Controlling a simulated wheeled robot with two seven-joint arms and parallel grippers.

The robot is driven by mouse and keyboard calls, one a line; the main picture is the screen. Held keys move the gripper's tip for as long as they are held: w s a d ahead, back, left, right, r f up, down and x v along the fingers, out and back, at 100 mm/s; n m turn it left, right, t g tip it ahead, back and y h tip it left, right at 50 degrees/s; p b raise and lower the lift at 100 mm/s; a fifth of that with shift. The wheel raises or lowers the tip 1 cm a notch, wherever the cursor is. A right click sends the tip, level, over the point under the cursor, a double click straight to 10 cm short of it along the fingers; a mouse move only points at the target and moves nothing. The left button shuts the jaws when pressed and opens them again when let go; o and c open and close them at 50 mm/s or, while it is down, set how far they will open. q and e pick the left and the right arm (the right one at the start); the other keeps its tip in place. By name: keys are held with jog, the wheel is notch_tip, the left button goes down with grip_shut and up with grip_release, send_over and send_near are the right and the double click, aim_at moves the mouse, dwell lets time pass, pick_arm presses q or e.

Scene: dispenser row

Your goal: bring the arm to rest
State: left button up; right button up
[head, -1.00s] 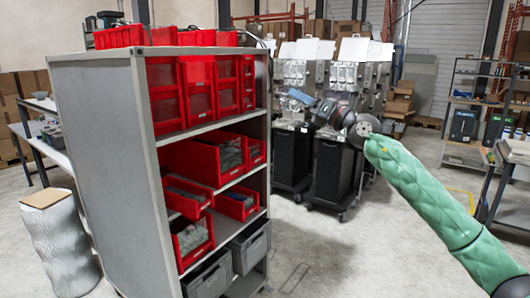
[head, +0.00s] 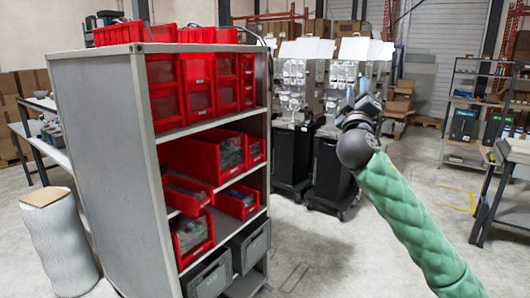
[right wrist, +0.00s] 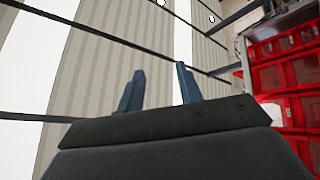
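My right arm, in a green sleeve, comes in from the lower right in the head view. Its dark gripper (head: 366,102) is raised and points upward in front of the dispenser machines, partly overlapping them. In the right wrist view the two blue-grey fingers (right wrist: 159,84) stand apart with nothing between them. Behind them is the ceiling, so the wrist camera looks upward. My left gripper is in neither view.
A grey shelf rack (head: 103,160) with red bins (head: 218,158) stands at the left. Dispenser machines on black cabinets (head: 331,172) stand behind my arm. A workbench (head: 510,185) is at the right. Open floor (head: 315,250) lies between.

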jog(key=s+a+f+m+g+y+b, duration=0.15)
jog(key=s+f+g, duration=0.25)
jog(key=f, duration=1.1)
jog(key=s+a+f+m+g+y+b, duration=0.15)
jog(key=s+f+g, duration=0.3)
jog(key=f, duration=1.05)
jog(key=s+a+f+m+g+y, duration=0.15)
jog(key=s+f+g, duration=0.25)
jog(key=f, duration=1.1)
jog(key=s+a+f+g+y+b, duration=0.1)
jog(key=s+f+g, duration=0.4)
jog(key=s+f, duration=1.4)
jog(key=s+a+f+m+g+y+b, duration=0.1)
jog(key=s+f+g+b, duration=0.3)
jog(key=s+f, duration=1.5)
jog(key=shift+s+a+f+g+y+b, duration=0.15)
jog(key=shift+s+a+g+y+b, duration=0.2)
jog(key=shift+a+y, duration=0.3)
